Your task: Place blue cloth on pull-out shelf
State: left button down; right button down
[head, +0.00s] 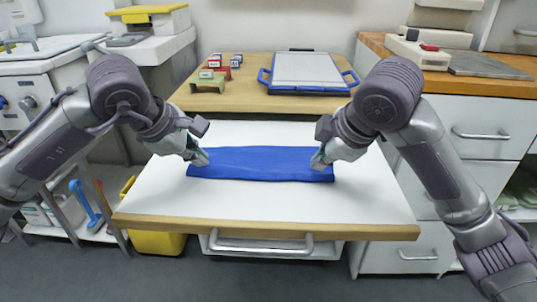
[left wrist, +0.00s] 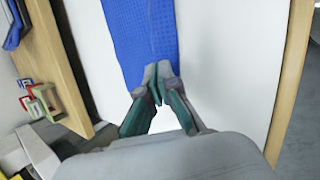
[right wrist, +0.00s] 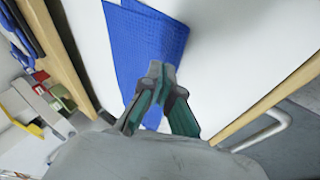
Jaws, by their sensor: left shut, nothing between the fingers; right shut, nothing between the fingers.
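The blue cloth (head: 262,163) lies as a flat long strip across the white pull-out shelf (head: 285,205). It also shows in the left wrist view (left wrist: 145,35) and the right wrist view (right wrist: 150,45). My left gripper (head: 203,158) is shut and empty at the cloth's left end, its fingertips (left wrist: 158,70) at the cloth's edge. My right gripper (head: 320,162) is shut and empty at the right end, its fingertips (right wrist: 160,72) over the cloth. Whether the fingertips touch the cloth is hard to tell.
Behind the shelf, a wooden worktop (head: 245,100) holds a blue-framed white board (head: 307,70) and several small coloured frames (head: 212,75). The shelf has a wooden front edge (head: 270,230) above a drawer handle (head: 262,246). The shelf's front part is clear. A yellow bin (head: 157,243) stands below left.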

aim_at(205, 176)
pick_arm(q)
jog(key=shift+a, duration=0.15)
pick_arm(e)
jog(key=shift+d, duration=0.2)
